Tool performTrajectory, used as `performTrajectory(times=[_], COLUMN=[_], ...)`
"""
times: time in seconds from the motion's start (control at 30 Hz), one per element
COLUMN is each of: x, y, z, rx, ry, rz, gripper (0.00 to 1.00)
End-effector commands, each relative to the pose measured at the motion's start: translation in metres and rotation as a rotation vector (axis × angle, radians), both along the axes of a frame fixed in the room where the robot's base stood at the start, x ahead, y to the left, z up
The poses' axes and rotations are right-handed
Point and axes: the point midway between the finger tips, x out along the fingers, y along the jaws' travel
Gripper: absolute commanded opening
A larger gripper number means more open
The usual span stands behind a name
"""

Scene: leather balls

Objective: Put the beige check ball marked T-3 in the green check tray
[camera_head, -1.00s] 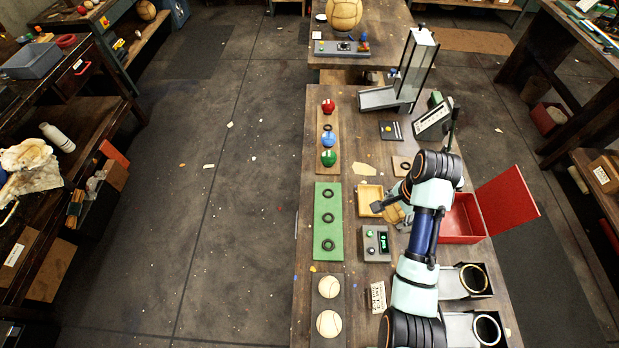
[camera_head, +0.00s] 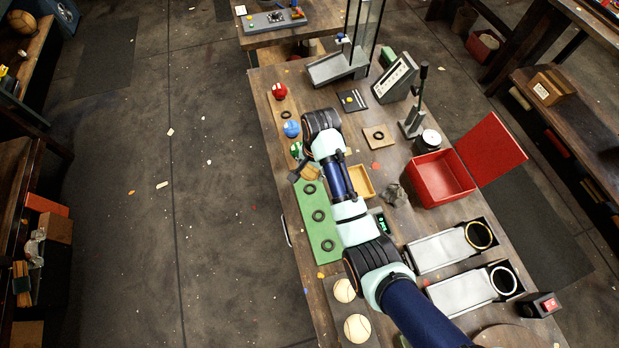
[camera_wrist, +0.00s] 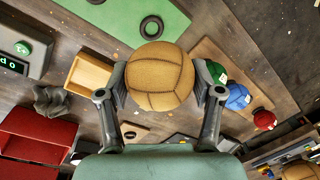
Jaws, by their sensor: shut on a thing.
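My gripper (camera_wrist: 160,80) is shut on a tan, seamed ball (camera_wrist: 159,70), one finger on each side. No T-3 mark is readable on it. In the head view my gripper (camera_head: 303,172) is at the far end of the green tray, and the ball is mostly hidden. The green tray (camera_head: 326,232) is a long flat strip with dark rings along it, and none of the visible rings holds a ball. In the wrist view the green tray (camera_wrist: 105,20) lies beyond the ball, with one empty ring (camera_wrist: 151,28) close to it.
Red (camera_head: 279,91), blue (camera_head: 291,128) and green (camera_wrist: 216,72) balls sit in a row just past the green tray. A yellow tray (camera_head: 361,183) and an open red box (camera_head: 440,178) are to the right. Two whitish balls (camera_head: 357,328) lie nearer.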

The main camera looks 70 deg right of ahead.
Motion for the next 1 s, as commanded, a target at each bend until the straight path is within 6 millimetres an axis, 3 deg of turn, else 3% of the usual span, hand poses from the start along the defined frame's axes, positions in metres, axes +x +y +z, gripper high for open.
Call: performTrajectory(times=[0.03,0.1,0.2,0.43,0.7,0.97,1.0], x=[-0.001,0.0,0.0,0.0,0.0,0.0,0.0], y=[0.001,0.0,0.0,0.0,0.0,0.0,0.0], z=[-0.018,-0.035,-0.05,-0.059,-0.099,-0.099,-0.1], rx=[0.003,0.002,0.0,0.0,0.0,-0.001,-0.001], ry=[0.002,0.001,0.0,0.0,0.0,-0.001,-0.001], rz=[0.0,-0.001,-0.001,0.0,0.0,0.0,0.0], gripper=[0.21,0.21,0.21,0.21,0.21,0.21,0.67])
